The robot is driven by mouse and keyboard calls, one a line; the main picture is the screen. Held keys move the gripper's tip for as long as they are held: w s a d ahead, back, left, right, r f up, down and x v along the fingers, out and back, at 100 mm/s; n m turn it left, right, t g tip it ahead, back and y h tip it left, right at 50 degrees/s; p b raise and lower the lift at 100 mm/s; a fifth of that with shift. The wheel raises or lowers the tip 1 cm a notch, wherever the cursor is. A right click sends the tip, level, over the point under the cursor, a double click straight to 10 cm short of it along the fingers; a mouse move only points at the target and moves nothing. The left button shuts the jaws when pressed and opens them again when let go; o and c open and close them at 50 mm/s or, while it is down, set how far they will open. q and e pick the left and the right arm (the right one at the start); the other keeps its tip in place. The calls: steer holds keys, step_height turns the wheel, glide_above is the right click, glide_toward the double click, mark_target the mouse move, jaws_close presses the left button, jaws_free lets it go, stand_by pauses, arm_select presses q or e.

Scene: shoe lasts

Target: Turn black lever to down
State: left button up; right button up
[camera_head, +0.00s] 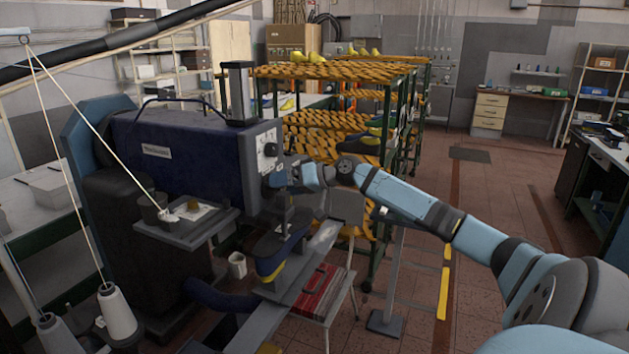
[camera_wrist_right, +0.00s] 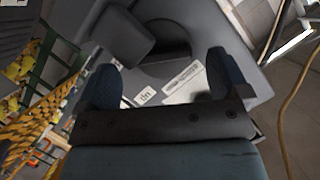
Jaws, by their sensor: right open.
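The blue sewing machine (camera_head: 185,150) stands at the left in the head view. My right gripper (camera_head: 284,174) is at its right end, close to the machine head. In the right wrist view the gripper (camera_wrist_right: 163,62) is open, one finger on each side, with nothing between the tips. A dark, blocky piece that looks like the black lever (camera_wrist_right: 124,36) lies beyond the left fingertip on a grey machine face (camera_wrist_right: 225,45). I cannot tell whether they touch. Two white labels (camera_wrist_right: 182,80) are between the fingers. The lever cannot be made out in the head view. My left gripper is out of view.
A shoe (camera_head: 280,250) sits below the machine head. A red-topped stool (camera_head: 322,290) stands beneath. Shoe racks (camera_head: 388,130) stand behind my right arm. Thread cones (camera_head: 117,312) are at the lower left. Floor at the right is clear.

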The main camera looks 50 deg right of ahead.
steer(key=b+v, duration=0.2)
steer(key=v, duration=1)
steer(key=shift+b, duration=0.35)
